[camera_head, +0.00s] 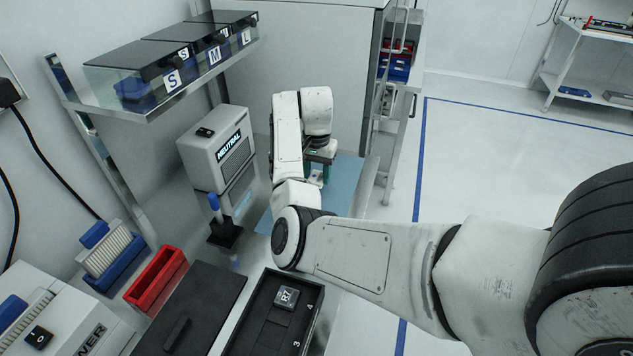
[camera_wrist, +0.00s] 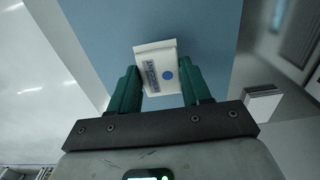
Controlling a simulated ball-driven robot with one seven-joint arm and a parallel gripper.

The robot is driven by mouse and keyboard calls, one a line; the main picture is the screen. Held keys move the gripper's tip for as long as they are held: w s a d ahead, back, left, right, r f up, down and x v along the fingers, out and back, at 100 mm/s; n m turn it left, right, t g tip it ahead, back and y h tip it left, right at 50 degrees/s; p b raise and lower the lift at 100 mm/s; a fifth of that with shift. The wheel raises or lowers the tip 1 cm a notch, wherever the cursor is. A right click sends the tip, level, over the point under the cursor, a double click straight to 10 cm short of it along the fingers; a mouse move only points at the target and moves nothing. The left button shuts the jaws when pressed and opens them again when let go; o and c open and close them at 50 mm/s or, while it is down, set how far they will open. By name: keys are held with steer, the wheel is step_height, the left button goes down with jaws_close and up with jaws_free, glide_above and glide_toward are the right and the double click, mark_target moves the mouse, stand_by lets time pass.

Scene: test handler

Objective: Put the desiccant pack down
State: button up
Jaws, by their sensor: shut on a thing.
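The desiccant pack (camera_wrist: 152,58) is a small white packet with dark lettering and a blue dot. In the wrist view it sits between the green fingers of my gripper (camera_wrist: 160,80), which is shut on it. A light blue mat (camera_wrist: 212,30) lies beneath it; I cannot tell whether the pack touches the mat. In the head view my gripper (camera_head: 318,172) points down over the blue mat (camera_head: 346,178), and my arm hides the pack there.
A grey NEUTRAL unit (camera_head: 217,150) and a blue-handled tool in a black stand (camera_head: 224,234) are left of the mat. A red bin (camera_head: 157,280) and black tray (camera_head: 262,320) are nearer. Lidded S, M, L bins (camera_head: 150,75) sit on a shelf above.

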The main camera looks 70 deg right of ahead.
mark_target(316, 176)
steer(key=shift+w+d+f+p, duration=0.1)
steer(key=shift+f+p, duration=0.3)
steer(key=shift+f, duration=1.25)
steer(key=shift+f, duration=0.15)
steer(key=o, duration=1)
step_height(316, 176, up, 12)
steer(key=shift+r+b, duration=0.2)
steer(key=shift+b, duration=0.35)
